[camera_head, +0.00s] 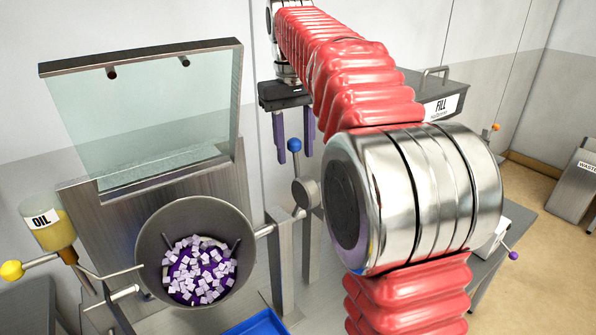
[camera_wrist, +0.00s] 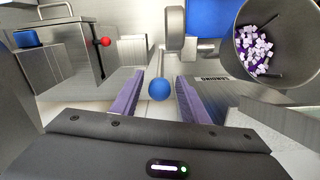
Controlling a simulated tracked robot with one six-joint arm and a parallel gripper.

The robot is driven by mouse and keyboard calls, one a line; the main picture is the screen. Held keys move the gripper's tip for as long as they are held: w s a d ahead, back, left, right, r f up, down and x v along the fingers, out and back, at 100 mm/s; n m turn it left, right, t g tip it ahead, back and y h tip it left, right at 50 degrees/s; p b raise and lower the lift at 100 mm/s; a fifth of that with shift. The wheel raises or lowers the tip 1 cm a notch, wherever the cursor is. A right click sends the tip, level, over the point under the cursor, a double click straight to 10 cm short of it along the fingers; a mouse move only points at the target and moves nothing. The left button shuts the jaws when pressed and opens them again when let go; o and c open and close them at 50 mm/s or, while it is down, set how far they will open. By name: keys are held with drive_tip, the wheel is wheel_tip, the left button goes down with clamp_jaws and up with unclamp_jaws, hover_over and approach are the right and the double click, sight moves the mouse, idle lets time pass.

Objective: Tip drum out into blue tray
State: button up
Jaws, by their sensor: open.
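The drum (camera_head: 195,222) is a grey metal bowl, tilted with its mouth toward the head camera. It holds many small white-lilac cubes (camera_head: 200,270), and it also shows at the top right of the wrist view (camera_wrist: 246,75). A lever with a blue ball knob (camera_head: 294,145) stands to its right, by the drum's pivot. My gripper (camera_head: 295,155) is open, with purple fingers. In the wrist view the blue knob (camera_wrist: 159,89) lies between the fingers (camera_wrist: 152,98), apart from both. The blue tray (camera_head: 258,323) is below the drum, mostly cut off.
A raised clear hood (camera_head: 145,110) stands behind the drum. An oil bottle (camera_head: 47,225) and yellow-knobbed lever (camera_head: 12,270) are at left. A FILL box (camera_head: 440,95) stands behind my arm. A waste bin (camera_head: 580,180) is at far right, with open floor before it.

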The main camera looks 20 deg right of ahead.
sight(297, 168)
drive_tip(key=shift+d+f, duration=0.1)
drive_tip(key=shift+f, duration=3.1)
drive_tip(key=shift+c, duration=0.3)
clamp_jaws()
drive_tip(key=shift+d, duration=0.1)
